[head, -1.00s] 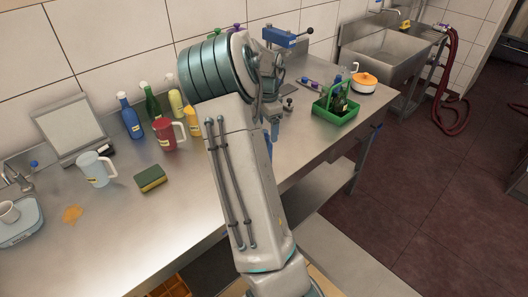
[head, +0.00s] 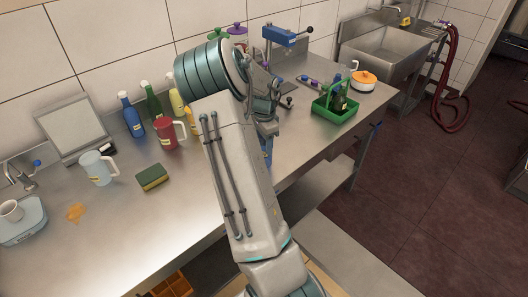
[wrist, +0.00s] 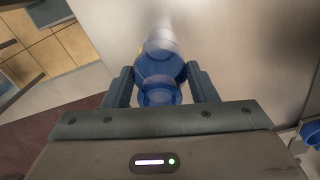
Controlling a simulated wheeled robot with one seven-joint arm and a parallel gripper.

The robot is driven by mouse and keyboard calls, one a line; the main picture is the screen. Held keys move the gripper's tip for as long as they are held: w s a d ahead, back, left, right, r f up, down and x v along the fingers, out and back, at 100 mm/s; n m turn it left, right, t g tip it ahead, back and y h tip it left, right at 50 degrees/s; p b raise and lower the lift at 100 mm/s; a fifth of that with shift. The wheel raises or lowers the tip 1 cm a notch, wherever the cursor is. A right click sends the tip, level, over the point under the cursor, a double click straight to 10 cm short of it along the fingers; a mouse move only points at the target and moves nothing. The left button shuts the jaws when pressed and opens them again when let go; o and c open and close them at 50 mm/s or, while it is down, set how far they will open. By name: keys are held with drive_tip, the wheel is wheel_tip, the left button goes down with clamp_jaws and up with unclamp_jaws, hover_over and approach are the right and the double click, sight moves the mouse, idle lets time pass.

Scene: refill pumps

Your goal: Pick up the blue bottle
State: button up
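My gripper shows in the wrist view (wrist: 160,80), its two fingers close against the sides of a translucent blue bottle (wrist: 160,92). The blue bottle also shows in the head view (head: 266,147), below my wrist and partly behind my arm. My fingertips are hidden in the head view. Another blue bottle (head: 132,119), darker and with a pale label, stands upright on the counter at the left, apart from my gripper.
A green bottle (head: 152,100), a red jug (head: 168,134), a clear jug (head: 97,168) and a sponge (head: 152,177) stand on the steel counter (head: 130,230). A green crate (head: 335,113) and an orange-lidded pot (head: 363,80) are right. The front counter is mostly clear.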

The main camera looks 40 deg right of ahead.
drive_tip(key=shift+c, duration=0.8)
drive_tip(key=shift+r, duration=0.1)
drive_tip(key=shift+r, duration=0.55)
wheel_tip(320, 180, up, 3)
drive_tip(key=shift+w+f+b, duration=0.1)
drive_tip(key=shift+f+b, duration=0.05)
drive_tip(key=shift+b, duration=0.55)
drive_tip(key=s+d+r+p, duration=0.1)
drive_tip(key=s+d+r, duration=0.1)
drive_tip(key=s+r, duration=0.3)
drive_tip(key=s+d+r+p, duration=0.1)
drive_tip(key=s+d+r, duration=0.2)
drive_tip(key=s+r, duration=0.2)
wheel_tip(320, 180, up, 3)
drive_tip(key=shift+s+d+r, duration=0.1)
drive_tip(key=shift+s+d, duration=0.15)
drive_tip(key=shift+d, duration=0.05)
